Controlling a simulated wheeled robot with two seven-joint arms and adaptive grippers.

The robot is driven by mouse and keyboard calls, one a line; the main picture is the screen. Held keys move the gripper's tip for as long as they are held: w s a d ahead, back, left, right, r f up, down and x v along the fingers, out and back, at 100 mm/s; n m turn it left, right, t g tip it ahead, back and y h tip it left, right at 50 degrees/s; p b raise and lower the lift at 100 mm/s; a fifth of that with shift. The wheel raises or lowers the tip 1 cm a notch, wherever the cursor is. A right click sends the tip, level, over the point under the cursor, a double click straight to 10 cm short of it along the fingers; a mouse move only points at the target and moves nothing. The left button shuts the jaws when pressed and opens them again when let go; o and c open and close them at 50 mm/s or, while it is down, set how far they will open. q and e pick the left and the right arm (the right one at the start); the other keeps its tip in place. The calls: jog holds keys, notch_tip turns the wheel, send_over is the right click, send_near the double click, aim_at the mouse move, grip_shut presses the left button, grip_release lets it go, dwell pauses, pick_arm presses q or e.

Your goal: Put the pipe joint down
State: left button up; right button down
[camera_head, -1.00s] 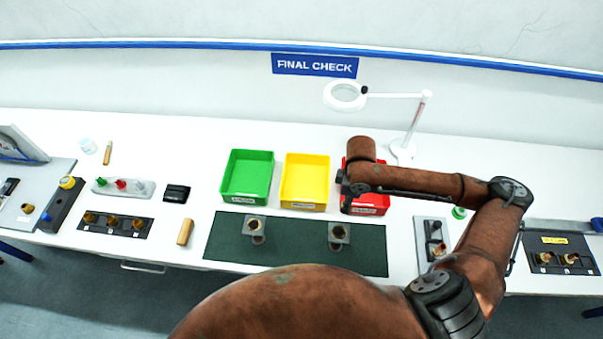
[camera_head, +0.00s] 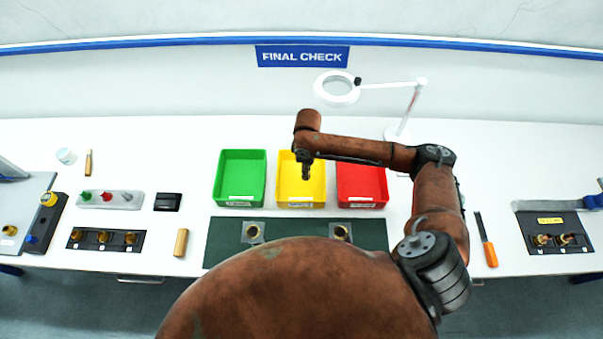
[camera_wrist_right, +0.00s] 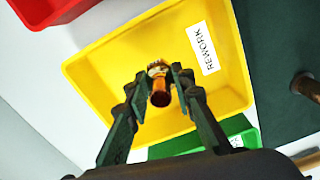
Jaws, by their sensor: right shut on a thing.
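My right gripper (camera_head: 306,172) is over the yellow bin (camera_head: 290,199). In the right wrist view its fingers are shut on a brass-orange pipe joint (camera_wrist_right: 159,90), which hangs above the floor of the yellow bin (camera_wrist_right: 105,75). The bin's label reads REWORK. In the head view the held joint is too small and dark to make out clearly. My left gripper is not in view.
A green bin (camera_head: 222,180) stands left of the yellow one and a red bin (camera_head: 380,183) right. A dark green mat (camera_head: 293,228) with two grey fixtures lies in front, partly hidden by my body. A magnifier lamp (camera_head: 400,132) stands behind the red bin.

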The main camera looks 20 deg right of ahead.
jog(key=shift+w+a+f, duration=0.35)
jog(key=shift+w+f, duration=0.35)
jog(key=shift+f, duration=0.15)
jog(key=shift+w+f, duration=0.25)
jog(key=shift+w+a+f, duration=0.15)
jog(key=shift+f, duration=0.05)
notch_tip(320, 180, down, 3)
jog(key=shift+f, duration=0.2)
jog(key=c, duration=2.1)
grip_release()
jog(key=o, duration=0.4)
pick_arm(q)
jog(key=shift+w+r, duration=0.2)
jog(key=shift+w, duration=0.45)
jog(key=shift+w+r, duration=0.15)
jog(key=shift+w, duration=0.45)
pick_arm(e)
jog(key=shift+o, duration=0.2)
